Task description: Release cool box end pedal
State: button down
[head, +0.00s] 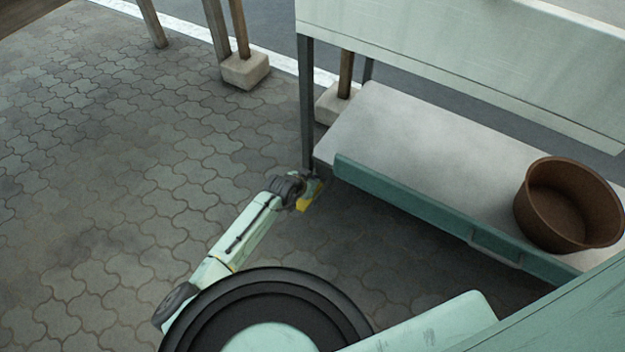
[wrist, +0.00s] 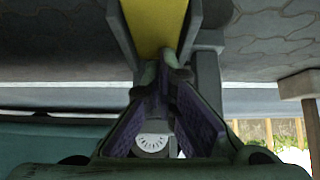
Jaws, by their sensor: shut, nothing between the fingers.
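The yellow pedal (head: 308,199) shows as a small patch beside the low end of the pale stand, near the foot of a dark post. In the wrist view the yellow pedal (wrist: 152,25) is a broad strip at top centre, between grey side walls. My gripper (wrist: 170,66) is shut and empty, its tips meeting at the pedal's near edge. I cannot tell whether they touch it. In the head view my gripper (head: 314,186) is small and partly hidden by my wrist. The pale upper box (head: 440,50) may be the cool box.
A low grey shelf (head: 400,140) with a teal front rail (head: 420,212) runs to the right. A brown pot (head: 565,205) stands on it. A dark post (head: 306,100) rises at the shelf's left end. The paved floor (head: 110,150) on the left is clear.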

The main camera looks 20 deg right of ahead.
jog(key=shift+w+d+f, duration=0.15)
jog(key=shift+d+f, duration=0.05)
jog(key=shift+f, duration=0.05)
jog(key=shift+r, duration=0.1)
dwell(0.6)
